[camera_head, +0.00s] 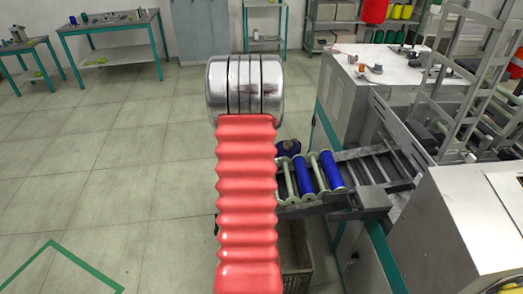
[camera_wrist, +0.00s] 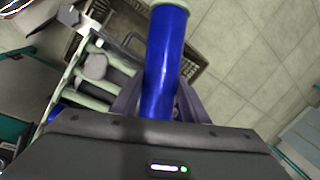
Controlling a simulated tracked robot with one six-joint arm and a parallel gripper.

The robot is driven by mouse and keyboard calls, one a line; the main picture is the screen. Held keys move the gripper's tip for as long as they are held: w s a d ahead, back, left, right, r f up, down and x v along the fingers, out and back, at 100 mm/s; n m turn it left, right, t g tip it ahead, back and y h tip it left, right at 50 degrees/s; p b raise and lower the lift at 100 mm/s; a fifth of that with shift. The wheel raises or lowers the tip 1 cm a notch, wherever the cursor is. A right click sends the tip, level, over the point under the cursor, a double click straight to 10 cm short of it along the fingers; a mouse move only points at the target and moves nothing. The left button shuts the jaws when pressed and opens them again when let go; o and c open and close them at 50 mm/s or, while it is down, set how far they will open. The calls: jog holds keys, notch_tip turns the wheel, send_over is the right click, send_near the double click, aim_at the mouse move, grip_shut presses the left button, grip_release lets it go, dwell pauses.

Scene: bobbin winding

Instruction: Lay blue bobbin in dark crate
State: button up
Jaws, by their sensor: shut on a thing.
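My gripper (camera_wrist: 158,105) is shut on a blue bobbin (camera_wrist: 163,65), with one dark finger on each side of its blue body. The bobbin's pale end flange shows at the top of the wrist view. A brownish dark crate (camera_wrist: 200,45) lies behind and below the bobbin there. In the head view the crate (camera_head: 297,280) stands on the floor, partly hidden by my red arm. The gripper is mostly hidden behind my arm in that view. A dark blue round shape (camera_head: 288,147) beside the arm may be the held bobbin.
A rack (camera_head: 350,200) beside the crate holds two blue bobbins (camera_head: 304,173) and pale empty ones. Machines (camera_head: 350,95) with metal frames fill the right side. The tiled floor at left is clear. Tables (camera_head: 115,40) and a cabinet (camera_head: 200,30) stand at the back.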

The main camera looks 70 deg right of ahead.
jog(key=w+a+f+n+y, duration=0.1)
jog(key=w+a+f+n, duration=0.2)
jog(key=w+a+n, duration=0.55)
jog(key=w+a+f+n+y, duration=0.1)
jog(key=w+a+f+n, duration=0.15)
jog(key=w+a, duration=1.15)
jog(key=w+a+f+n+g+y, duration=0.1)
jog(key=a+n, duration=0.6)
jog(key=a, duration=1)
jog(key=a+f+n+g+y, duration=0.1)
jog(key=a+f+n, duration=0.3)
jog(key=a, duration=1.3)
jog(key=n, duration=0.3)
jog(key=shift+w+a, duration=0.25)
jog(key=shift+w, duration=0.15)
